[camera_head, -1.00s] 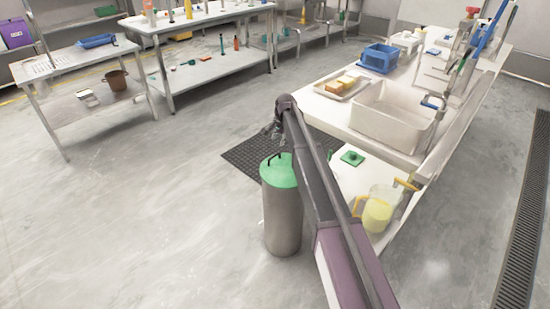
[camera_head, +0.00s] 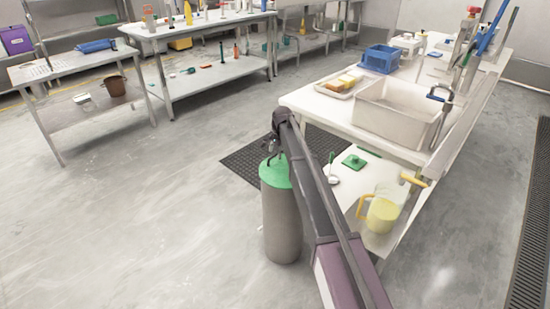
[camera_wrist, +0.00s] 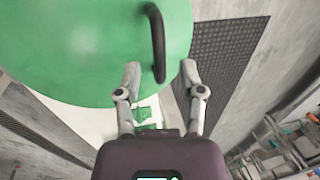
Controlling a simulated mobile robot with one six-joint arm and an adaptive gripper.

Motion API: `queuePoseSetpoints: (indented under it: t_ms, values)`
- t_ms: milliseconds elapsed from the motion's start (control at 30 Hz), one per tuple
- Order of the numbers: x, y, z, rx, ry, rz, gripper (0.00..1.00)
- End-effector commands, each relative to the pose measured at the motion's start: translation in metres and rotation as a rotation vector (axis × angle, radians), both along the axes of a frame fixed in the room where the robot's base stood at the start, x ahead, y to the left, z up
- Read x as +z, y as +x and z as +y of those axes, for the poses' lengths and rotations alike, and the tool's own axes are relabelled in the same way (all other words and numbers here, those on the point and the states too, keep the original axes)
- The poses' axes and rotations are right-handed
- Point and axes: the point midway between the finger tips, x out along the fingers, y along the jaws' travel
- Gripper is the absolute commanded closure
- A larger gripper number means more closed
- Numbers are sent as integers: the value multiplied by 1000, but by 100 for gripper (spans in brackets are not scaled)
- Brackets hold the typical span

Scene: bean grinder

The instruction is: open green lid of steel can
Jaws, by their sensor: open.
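The steel can (camera_head: 281,225) stands upright on the floor left of my arm in the head view, with its green lid (camera_head: 273,173) on top. In the wrist view the green lid (camera_wrist: 85,50) fills the upper left, and its dark curved handle (camera_wrist: 157,42) stands out from it. My gripper (camera_wrist: 160,78) is open, with one finger on each side of the handle's lower end. I cannot tell whether the fingers touch the handle. In the head view my gripper (camera_head: 270,150) is just above the lid and small, partly hidden by my arm.
A long table (camera_head: 345,118) with a white bin (camera_head: 400,112) stands to the right. Its lower shelf (camera_head: 345,193) holds a yellow-handled pitcher (camera_head: 381,214) and a green item (camera_head: 354,162). A black mat (camera_head: 240,158) lies behind the can. The floor on the left is clear.

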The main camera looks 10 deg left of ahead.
Motion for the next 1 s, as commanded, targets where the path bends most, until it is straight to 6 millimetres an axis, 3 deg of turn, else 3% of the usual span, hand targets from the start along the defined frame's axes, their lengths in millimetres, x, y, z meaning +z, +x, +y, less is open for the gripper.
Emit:
queuePoseSetpoints:
  t_ms: [200,600,767,1000]
  values:
    - [-10,1,2,0,0,0,49]
    - [-10,1,2,0,0,0,49]
    - [-10,1,2,0,0,0,97]
    - [-10,1,2,0,1,-1,100]
